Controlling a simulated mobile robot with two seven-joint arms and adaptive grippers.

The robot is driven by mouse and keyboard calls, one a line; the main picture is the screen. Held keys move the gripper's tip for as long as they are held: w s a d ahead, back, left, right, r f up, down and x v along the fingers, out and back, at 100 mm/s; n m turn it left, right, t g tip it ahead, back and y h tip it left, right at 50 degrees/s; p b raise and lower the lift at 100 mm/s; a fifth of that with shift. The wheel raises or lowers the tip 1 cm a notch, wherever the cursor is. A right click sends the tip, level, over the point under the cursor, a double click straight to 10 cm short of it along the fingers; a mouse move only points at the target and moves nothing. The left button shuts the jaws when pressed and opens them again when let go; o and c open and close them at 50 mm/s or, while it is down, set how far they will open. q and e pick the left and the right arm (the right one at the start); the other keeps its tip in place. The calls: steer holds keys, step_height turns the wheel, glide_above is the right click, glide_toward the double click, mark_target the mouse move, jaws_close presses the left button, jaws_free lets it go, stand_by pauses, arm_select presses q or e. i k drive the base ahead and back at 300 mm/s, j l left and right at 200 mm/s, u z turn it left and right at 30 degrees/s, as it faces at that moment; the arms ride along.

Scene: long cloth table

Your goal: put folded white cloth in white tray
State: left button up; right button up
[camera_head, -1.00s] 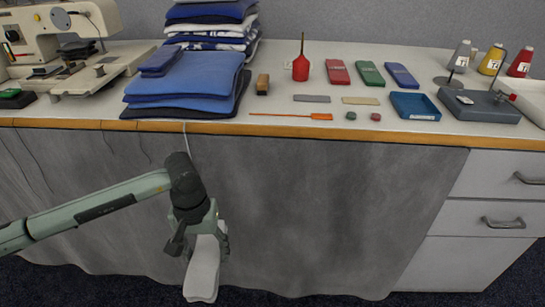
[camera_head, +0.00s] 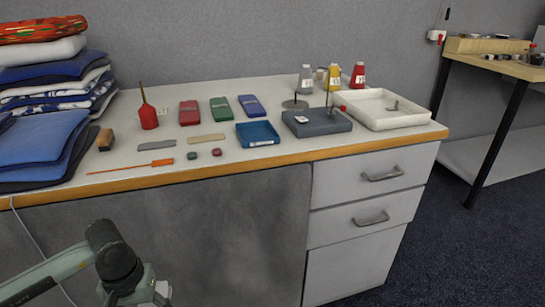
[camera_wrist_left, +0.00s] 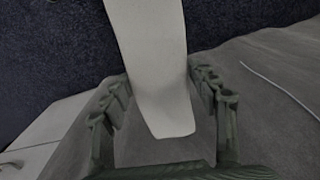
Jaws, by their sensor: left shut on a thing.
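The folded white cloth (camera_wrist_left: 150,50) is a long flat strip between the fingers of my left gripper (camera_wrist_left: 165,110) in the left wrist view. The gripper is shut on it. In the head view my left gripper (camera_head: 135,298) is at the bottom left edge, in front of the table and below its top, and only a bit of the white cloth (camera_head: 162,290) shows. The white tray (camera_head: 398,124) stands at the right end of the tabletop, far to the right of the gripper, with a small grey item inside. My right gripper is not in view.
A blue tray (camera_head: 257,135), colored cases (camera_head: 220,110), a red bottle (camera_head: 148,116) and stacked cloths (camera_head: 45,140) fill the table. Drawer handles (camera_head: 382,175) stick out in front.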

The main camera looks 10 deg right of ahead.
mark_target(379, 107)
steer(key=l+z, duration=0.15)
steer(key=l, duration=0.35)
steer(key=i+l+z, duration=0.15)
steer(key=l, duration=0.3)
steer(key=l+z, duration=0.1)
steer(key=l, duration=0.4)
steer(key=i+l+z, duration=0.15)
steer(key=l, duration=0.3)
steer(key=k, duration=0.05)
